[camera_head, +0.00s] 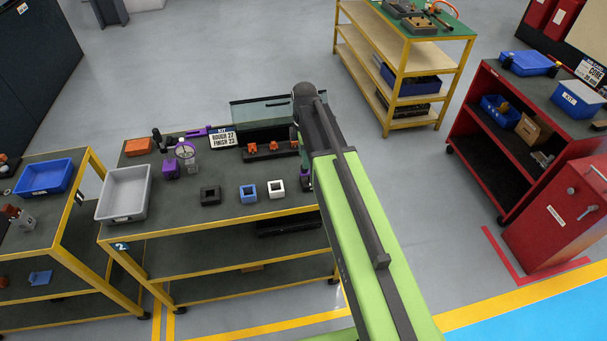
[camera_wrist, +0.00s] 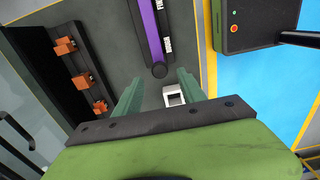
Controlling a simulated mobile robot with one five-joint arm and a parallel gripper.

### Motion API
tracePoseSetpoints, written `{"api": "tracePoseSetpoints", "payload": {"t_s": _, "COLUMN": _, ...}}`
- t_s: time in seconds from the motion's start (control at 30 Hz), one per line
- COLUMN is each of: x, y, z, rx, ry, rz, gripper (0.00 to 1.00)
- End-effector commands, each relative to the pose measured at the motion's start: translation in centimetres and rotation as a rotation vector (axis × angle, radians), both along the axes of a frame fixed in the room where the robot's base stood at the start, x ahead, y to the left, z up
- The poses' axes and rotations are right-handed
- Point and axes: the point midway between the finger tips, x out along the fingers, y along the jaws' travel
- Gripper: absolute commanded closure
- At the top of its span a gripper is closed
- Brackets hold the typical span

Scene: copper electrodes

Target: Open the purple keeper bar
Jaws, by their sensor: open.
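In the wrist view a long purple bar (camera_wrist: 151,35) lies on a dark strip, with a round dark knob (camera_wrist: 159,70) at its near end and white labels beside it. My gripper (camera_wrist: 158,90) is open and empty; its two green fingers are spread, with the knob showing beyond the gap between them. Whether they touch anything is not clear. In the head view my arm hides most of the gripper and the bench's right end.
A rack (camera_wrist: 78,72) of orange copper pieces stands left of my fingers. A white square block (camera_wrist: 173,97) sits near the right finger. Blue (camera_head: 248,192) and black (camera_head: 210,195) blocks, a grey tray (camera_head: 123,194) and a dial gauge stand (camera_head: 187,153) share the bench.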

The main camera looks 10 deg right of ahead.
Motion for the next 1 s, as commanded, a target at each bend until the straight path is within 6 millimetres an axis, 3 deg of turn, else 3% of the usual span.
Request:
{"api": "tracePoseSetpoints", "payload": {"t_s": 0.03, "x": 0.0, "y": 0.0, "z": -2.1, "rx": 0.0, "ry": 0.0, "rz": 0.0, "gripper": 0.52}}
{"api": "tracePoseSetpoints", "payload": {"t_s": 0.13, "x": 0.0, "y": 0.0, "z": -3.5, "rx": 0.0, "ry": 0.0, "rz": 0.0, "gripper": 0.52}}
{"api": "tracePoseSetpoints", "payload": {"t_s": 0.5, "x": 0.0, "y": 0.1, "z": -3.7, "rx": 0.0, "ry": 0.0, "rz": 0.001, "gripper": 0.54}}
{"api": "tracePoseSetpoints", "payload": {"t_s": 0.87, "x": 0.0, "y": 0.1, "z": -3.8, "rx": 0.0, "ry": 0.0, "rz": 0.002, "gripper": 1.0}}
{"api": "tracePoseSetpoints", "payload": {"t_s": 1.0, "x": 0.0, "y": 0.2, "z": -3.8, "rx": 0.0, "ry": 0.0, "rz": 0.002, "gripper": 1.0}}
